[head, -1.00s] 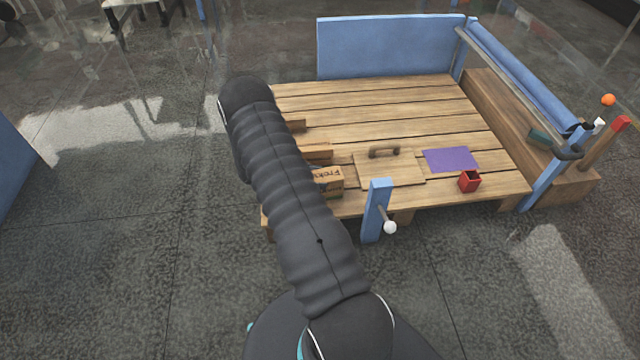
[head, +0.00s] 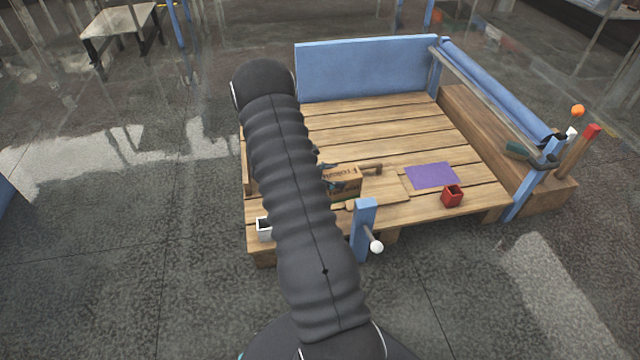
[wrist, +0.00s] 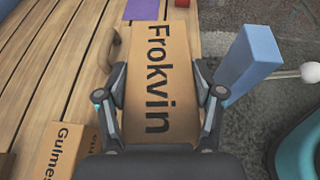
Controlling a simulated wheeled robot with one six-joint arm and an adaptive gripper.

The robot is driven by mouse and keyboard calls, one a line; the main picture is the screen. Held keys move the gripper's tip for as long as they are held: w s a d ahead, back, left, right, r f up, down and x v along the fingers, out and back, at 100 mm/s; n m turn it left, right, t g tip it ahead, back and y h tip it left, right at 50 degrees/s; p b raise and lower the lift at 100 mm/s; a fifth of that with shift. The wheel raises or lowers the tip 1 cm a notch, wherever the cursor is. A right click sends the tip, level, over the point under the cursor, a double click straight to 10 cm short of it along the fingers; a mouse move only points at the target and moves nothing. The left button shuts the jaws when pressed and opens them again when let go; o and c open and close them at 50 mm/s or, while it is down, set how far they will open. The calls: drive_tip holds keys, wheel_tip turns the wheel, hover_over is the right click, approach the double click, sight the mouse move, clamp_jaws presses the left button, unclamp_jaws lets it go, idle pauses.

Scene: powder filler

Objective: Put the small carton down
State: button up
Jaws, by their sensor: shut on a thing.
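The small carton, brown with "Frokvin" printed in black, fills the middle of the wrist view (wrist: 160,50). My gripper (wrist: 160,78) is shut on it, one finger on each side. In the head view the carton (head: 346,187) shows beside my arm, over the near part of the wooden platform (head: 380,120), between a brown handle and a blue post. My arm hides part of it and most of my gripper. I cannot tell whether its underside touches the surface.
A second carton marked "Gulmes" (wrist: 70,150) lies lower left in the wrist view. The blue post (head: 363,225) with a white-ended rod stands close right. A handle (head: 371,168), purple sheet (head: 432,176), red cup (head: 452,196) and white container (head: 264,228) are around. The platform's back is clear.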

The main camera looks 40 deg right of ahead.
drive_tip(key=shift+s+d+r, duration=0.3)
drive_tip(key=shift+d, duration=0.1)
drive_tip(key=s+d+r+n+t+p, duration=0.1)
drive_tip(key=s+d+r+p, duration=0.25)
drive_tip(key=s+d, duration=1.4)
drive_tip(key=shift+w+a+f+n+t+h+p, duration=0.25)
drive_tip(key=shift+w+f+n+t, duration=0.2)
drive_tip(key=shift+w+f, duration=1.85)
drive_tip(key=shift+w+a+f+n+t+h+p, duration=0.2)
drive_tip(key=shift+w+a+f+n+t, duration=0.15)
drive_tip(key=shift+w+f, duration=1.85)
drive_tip(key=shift+w+a+f+n+t+h+p, duration=0.25)
drive_tip(key=shift+w+f+n+t, duration=0.2)
drive_tip(key=shift+w+f, duration=1.85)
drive_tip(key=shift+w+r, duration=0.4)
drive_tip(key=shift+w, duration=0.1)
drive_tip(key=o, duration=1.6)
drive_tip(key=shift+c, duration=0.2)
